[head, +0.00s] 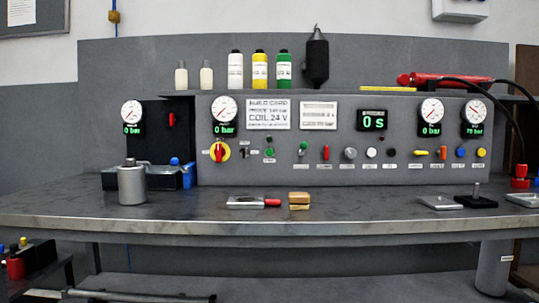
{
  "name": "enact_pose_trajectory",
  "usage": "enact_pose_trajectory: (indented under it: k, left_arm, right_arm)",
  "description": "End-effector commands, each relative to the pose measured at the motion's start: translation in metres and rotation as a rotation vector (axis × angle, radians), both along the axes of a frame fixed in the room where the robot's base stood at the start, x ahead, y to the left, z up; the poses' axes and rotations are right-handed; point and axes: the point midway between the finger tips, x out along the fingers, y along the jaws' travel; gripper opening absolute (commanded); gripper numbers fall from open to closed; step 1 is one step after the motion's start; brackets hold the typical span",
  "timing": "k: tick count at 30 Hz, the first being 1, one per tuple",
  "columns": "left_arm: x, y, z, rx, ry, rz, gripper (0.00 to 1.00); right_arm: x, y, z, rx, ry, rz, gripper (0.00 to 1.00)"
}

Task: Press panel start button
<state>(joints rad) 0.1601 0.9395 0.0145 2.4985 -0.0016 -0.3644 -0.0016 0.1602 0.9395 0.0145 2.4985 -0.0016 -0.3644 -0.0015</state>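A grey control panel (345,110) stands at the back of the workbench. Its lower row holds several controls with labels too small to read. A green button or knob (269,153) sits left of centre, and a green-topped control (303,146) is right of it. Farther right are a red lever (326,152), a white button (371,152), a blue button (460,152) and a yellow button (481,152). I cannot tell which is the start button. A display (372,120) above reads "0 s". Neither of my grippers is in view.
On the bench (180,215) stand a metal cylinder (131,186), a red-handled metal piece (252,202), a stacked tan block (299,200) and a black base with a pin (476,198). Bottles (235,70) line the shelf above. The bench before the panel's middle is largely clear.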

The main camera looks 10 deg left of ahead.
Motion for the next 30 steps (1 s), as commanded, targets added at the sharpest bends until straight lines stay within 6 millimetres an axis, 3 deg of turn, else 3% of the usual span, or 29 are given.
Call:
enact_pose_trajectory:
  k: [2, 18, 30]
  left_arm:
    - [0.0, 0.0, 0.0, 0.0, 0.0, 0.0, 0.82]
    - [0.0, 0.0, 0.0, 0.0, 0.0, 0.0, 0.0]
    - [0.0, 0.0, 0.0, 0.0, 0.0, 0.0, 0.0]
  right_arm:
    - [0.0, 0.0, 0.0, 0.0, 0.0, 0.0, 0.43]
    - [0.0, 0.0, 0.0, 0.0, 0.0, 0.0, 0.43]
    - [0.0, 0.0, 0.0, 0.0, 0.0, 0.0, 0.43]
